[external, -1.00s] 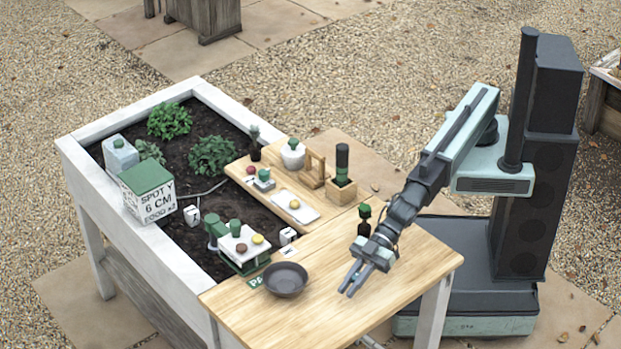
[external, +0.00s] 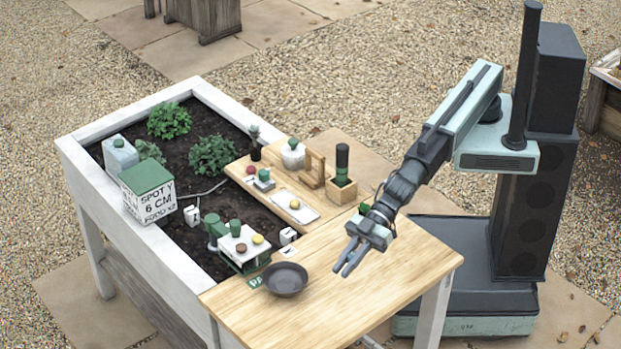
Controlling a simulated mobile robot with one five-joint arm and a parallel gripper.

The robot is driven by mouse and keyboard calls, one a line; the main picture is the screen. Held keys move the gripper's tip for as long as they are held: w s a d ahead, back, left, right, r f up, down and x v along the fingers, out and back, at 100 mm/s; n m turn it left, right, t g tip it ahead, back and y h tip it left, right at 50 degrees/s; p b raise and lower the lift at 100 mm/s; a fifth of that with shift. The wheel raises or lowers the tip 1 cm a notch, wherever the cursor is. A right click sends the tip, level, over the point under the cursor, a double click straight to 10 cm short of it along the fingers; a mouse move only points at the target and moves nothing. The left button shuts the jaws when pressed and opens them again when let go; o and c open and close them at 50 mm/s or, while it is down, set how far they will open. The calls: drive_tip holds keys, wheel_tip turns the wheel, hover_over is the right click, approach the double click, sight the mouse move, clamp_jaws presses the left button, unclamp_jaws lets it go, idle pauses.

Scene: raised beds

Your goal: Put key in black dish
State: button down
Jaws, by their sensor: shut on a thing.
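The black dish (external: 286,281), a dark round shallow bowl, sits on the light wooden table top near its left edge. It looks empty. My gripper (external: 341,271) is above the table, to the right of the dish and apart from it, fingers pointing down and left. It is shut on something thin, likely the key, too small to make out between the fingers. I see no key lying elsewhere on the table.
A dark bottle with a green top (external: 365,210) is partly hidden behind my arm. A green-and-white stand with small round items (external: 243,248) is just behind the dish. A wooden holder (external: 342,188) stands farther back. The table's front right is clear.

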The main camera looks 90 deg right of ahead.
sight(276, 274)
drive_tip(key=w+d+r+m+t+h+p, duration=0.1)
drive_tip(key=w+d, duration=0.1)
drive_tip(key=w, duration=0.7)
drive_tip(key=w+d+r+m+t+p, duration=0.1)
drive_tip(key=w+d+r+p, duration=0.1)
drive_tip(key=w, duration=0.6)
drive_tip(key=f+b, duration=1.1)
drive_tip(key=shift+w+a+f, duration=0.15)
drive_tip(key=shift+a, duration=0.15)
drive_tip(key=c, duration=1.4)
unclamp_jaws()
drive_tip(key=shift+o, duration=0.2)
drive_tip(key=shift+r, duration=0.2)
